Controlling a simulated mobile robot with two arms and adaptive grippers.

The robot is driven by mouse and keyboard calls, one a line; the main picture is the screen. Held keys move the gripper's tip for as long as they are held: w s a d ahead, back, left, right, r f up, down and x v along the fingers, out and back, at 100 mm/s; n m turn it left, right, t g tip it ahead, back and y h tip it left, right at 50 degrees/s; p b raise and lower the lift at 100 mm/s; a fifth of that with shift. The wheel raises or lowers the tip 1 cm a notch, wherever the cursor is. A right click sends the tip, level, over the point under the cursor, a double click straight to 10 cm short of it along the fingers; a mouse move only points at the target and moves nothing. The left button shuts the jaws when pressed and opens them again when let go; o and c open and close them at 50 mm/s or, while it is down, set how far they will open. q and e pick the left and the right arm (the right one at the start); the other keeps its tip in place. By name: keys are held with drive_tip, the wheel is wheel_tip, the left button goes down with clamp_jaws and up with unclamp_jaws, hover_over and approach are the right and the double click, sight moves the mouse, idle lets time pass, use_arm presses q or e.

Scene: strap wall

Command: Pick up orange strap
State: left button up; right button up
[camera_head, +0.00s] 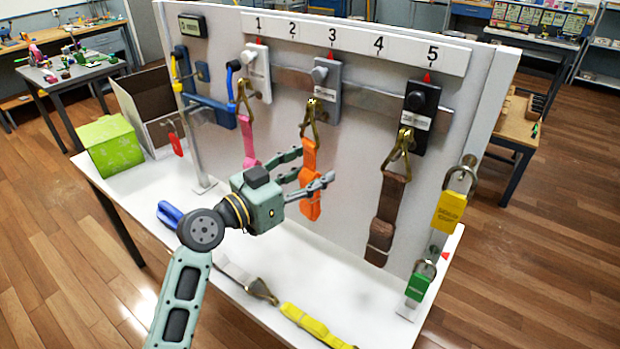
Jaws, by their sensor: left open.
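The orange strap (309,158) hangs by a brass-coloured hook from the grey holder (327,83) under number 3 on the wall panel. My left gripper (312,170) is open in front of the panel, and its fingers overlap the strap's lower part in the picture. I cannot tell whether the fingers are around the strap or only in front of it. The fingers hide part of the strap, and its lower end (312,207) shows below them. My right gripper is not in view.
A pink strap (247,137) hangs left of the orange one, a brown strap (387,208) to its right. Yellow (449,211) and green (419,283) tagged pieces hang at the right edge. A yellow strap (310,323) lies on the white table. A green box (110,145) stands left.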

use_arm(q)
drive_tip(key=shift+c, duration=0.2)
clamp_jaws()
drive_tip(key=shift+r, duration=0.1)
idle(0.4)
